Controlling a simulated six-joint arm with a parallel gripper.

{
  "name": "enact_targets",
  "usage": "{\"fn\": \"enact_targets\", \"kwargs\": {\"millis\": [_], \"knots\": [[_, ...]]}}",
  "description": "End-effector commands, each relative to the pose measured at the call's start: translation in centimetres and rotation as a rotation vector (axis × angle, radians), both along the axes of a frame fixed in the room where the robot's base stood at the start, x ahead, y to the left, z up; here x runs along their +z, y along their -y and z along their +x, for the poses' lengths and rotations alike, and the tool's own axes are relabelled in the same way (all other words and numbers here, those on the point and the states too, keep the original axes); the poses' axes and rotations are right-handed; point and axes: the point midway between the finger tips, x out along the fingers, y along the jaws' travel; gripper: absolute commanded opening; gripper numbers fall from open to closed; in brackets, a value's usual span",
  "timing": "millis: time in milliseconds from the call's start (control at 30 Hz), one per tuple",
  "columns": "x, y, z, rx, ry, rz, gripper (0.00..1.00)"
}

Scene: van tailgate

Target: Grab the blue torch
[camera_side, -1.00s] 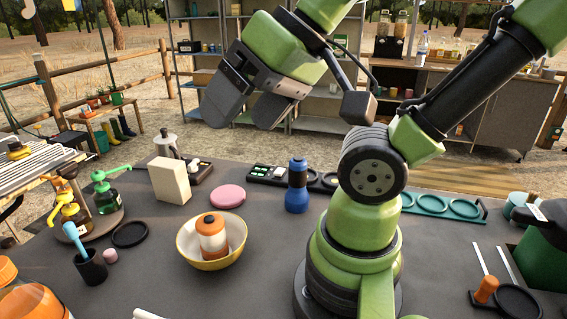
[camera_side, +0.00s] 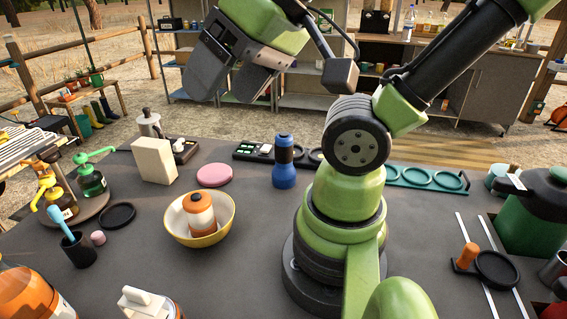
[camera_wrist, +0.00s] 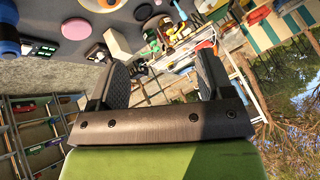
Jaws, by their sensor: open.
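In the wrist view a blue and black thing at the upper left edge looks like the torch (camera_wrist: 9,34), partly cut off. My gripper (camera_side: 222,97) is raised well above the table, up and left of the torch, apart from it. Its two jaws are spread with nothing between them, which also shows in the wrist view (camera_wrist: 165,75).
A yellow-rimmed bowl (camera_side: 183,238) holding an orange-capped jar (camera_side: 200,214) stands left of the torch. A black tray (camera_side: 244,152) is behind the torch. Table around the torch's front is clear.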

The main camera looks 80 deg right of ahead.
Motion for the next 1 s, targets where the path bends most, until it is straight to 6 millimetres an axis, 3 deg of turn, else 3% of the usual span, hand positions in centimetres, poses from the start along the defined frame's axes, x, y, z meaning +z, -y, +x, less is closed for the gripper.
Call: {"fn": "enact_targets", "kwargs": {"millis": [233, 367, 467, 667, 800, 900, 1000], "knots": [[0.0, 0.2, 0.2, -0.005, -0.006, -0.005, 0.74], [-0.4, 1.8, 1.5, -0.046, -0.056, -0.053, 0.74], [-1.3, 4.9, 3.3, -0.098, -0.140, -0.116, 0.74], [-4.9, 13.6, 4.9, -0.174, -0.362, -0.195, 0.74], [-8.3, 19.6, 3.5, -0.194, -0.504, -0.184, 0.74], [-10.6, 22.7, 1.8, -0.195, -0.575, -0.157, 0.74], [-12.3, 24.5, 0.3, -0.191, -0.618, -0.132, 0.74]]}}
